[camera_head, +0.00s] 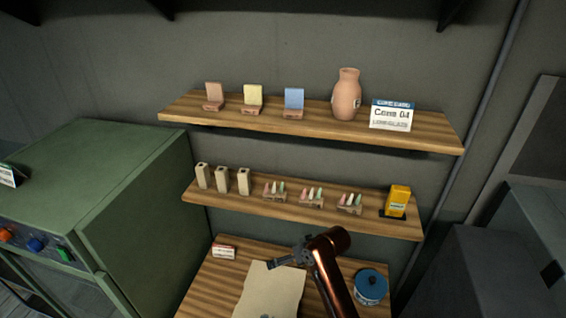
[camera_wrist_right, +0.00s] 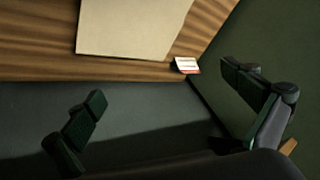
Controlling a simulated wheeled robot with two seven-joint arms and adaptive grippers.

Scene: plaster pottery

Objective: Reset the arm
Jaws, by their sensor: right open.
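My right arm, copper-coloured, reaches up from the bottom of the head view. Its dark right gripper (camera_head: 276,263) is over the upper part of the beige sheet (camera_head: 268,290) on the wooden table (camera_head: 205,290). In the wrist view the two fingers of the gripper (camera_wrist_right: 162,88) are spread wide with nothing between them. The sheet (camera_wrist_right: 135,28) and a small white-and-red block (camera_wrist_right: 186,65) lie beyond the fingers. My left gripper does not show.
The block lies left of the sheet (camera_head: 224,251); a blue-lidded tin (camera_head: 370,286) stands right. The middle shelf (camera_head: 300,212) holds beige blocks, small coloured sets and a yellow box (camera_head: 397,201). The upper shelf (camera_head: 320,127) holds a vase (camera_head: 346,96). A green cabinet (camera_head: 135,200) stands left.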

